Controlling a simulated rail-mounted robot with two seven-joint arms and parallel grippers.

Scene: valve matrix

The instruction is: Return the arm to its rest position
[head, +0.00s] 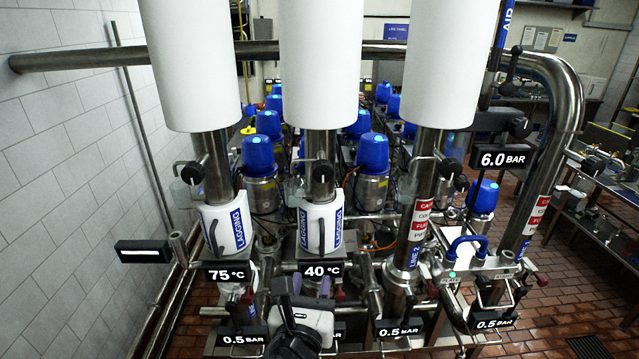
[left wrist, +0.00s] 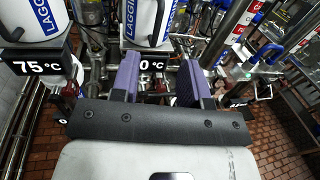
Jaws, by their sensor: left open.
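My left gripper (head: 304,286) is low in the centre of the head view, in front of the middle lagged pipe and just below the 40 °C sign (head: 325,269). In the left wrist view its two purple-padded fingers (left wrist: 160,80) stand apart, and I see nothing held between them. The 40 °C sign (left wrist: 153,64) shows beyond the gap, its left part hidden by a finger. My wrist hides part of a pressure sign at the bottom of the head view. My right gripper is not in view.
White-lagged vertical pipes (head: 320,60) hang in front. The 75 °C sign (head: 229,273) is left of the gripper, and a 0.5 bar sign (head: 400,327) is to its right. A tiled wall (head: 60,180) bounds the left. Brick floor (head: 575,275) is open at right.

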